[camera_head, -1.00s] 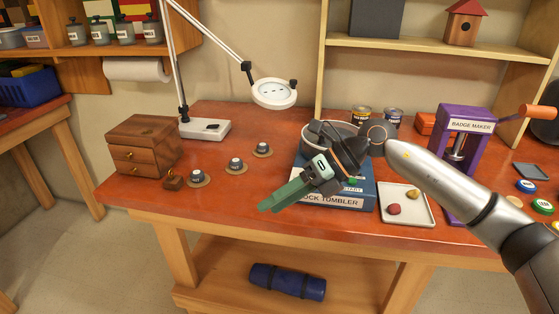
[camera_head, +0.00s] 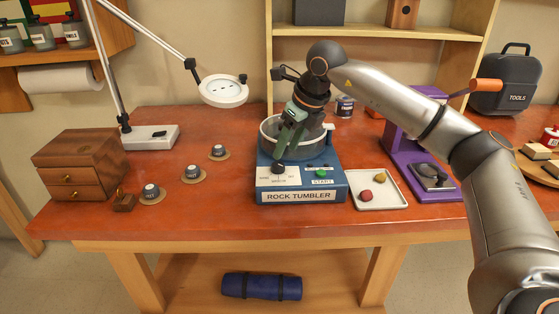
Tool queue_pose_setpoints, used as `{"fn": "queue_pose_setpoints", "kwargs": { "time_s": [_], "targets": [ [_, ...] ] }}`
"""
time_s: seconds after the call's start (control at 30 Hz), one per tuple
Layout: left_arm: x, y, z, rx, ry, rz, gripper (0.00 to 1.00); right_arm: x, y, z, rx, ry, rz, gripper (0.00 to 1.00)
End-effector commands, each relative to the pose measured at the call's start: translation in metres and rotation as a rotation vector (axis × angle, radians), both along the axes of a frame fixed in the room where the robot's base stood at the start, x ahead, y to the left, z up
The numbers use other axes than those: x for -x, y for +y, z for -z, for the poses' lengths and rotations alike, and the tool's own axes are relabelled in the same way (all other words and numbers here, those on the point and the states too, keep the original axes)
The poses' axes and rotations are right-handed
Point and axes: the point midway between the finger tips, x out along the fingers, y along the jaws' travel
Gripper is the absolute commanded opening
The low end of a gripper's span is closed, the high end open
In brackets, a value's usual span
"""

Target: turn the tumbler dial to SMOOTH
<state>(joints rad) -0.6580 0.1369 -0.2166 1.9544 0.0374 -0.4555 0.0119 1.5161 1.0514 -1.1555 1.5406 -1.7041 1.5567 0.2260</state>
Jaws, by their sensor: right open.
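The blue rock tumbler (camera_head: 262,195) stands on the red-brown bench, with a grey drum (camera_head: 318,148) on top. Its front panel has a small dark dial (camera_head: 278,168) on a white label plate and a green START button (camera_head: 321,173). The dial's label words are too small to read surely, and I cannot tell which one it points to. My right gripper (camera_head: 279,157), with green fingers, points down just above the dial and partly overlaps it in the picture. It is open. I cannot tell whether the fingers touch the dial. My left gripper is not in view.
A white tray (camera_head: 391,203) with two stones sits right of the tumbler, beside the purple badge maker (camera_head: 396,150). Several small labelled pots on coasters and a wooden drawer box (camera_head: 85,165) stand left. A magnifier lamp (camera_head: 222,90) reaches over the bench. The bench front is clear.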

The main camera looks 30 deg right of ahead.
Motion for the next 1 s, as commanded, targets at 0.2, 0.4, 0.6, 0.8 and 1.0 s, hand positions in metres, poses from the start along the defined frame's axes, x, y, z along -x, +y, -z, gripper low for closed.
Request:
{"fn": "queue_pose_setpoints", "kwargs": {
  "time_s": [0.2, 0.4, 0.6, 0.8, 1.0],
  "targets": [
    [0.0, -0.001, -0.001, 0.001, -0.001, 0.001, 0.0, -0.014, 0.004, 0.036, -0.001, 0.001, 0.0, 0.53],
    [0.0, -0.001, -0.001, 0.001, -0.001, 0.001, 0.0, -0.02, 0.005, 0.05, 0.0, 0.0, -0.002, 0.53],
    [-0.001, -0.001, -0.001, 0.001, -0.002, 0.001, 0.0, -0.021, 0.006, 0.051, -0.001, -0.002, -0.002, 0.53],
    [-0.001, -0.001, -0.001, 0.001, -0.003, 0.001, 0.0, -0.021, 0.005, 0.051, -0.002, -0.001, -0.002, 0.41],
    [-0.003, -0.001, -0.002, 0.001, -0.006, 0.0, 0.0, -0.021, 0.005, 0.051, -0.001, -0.001, -0.001, 0.19]
  ]
}}
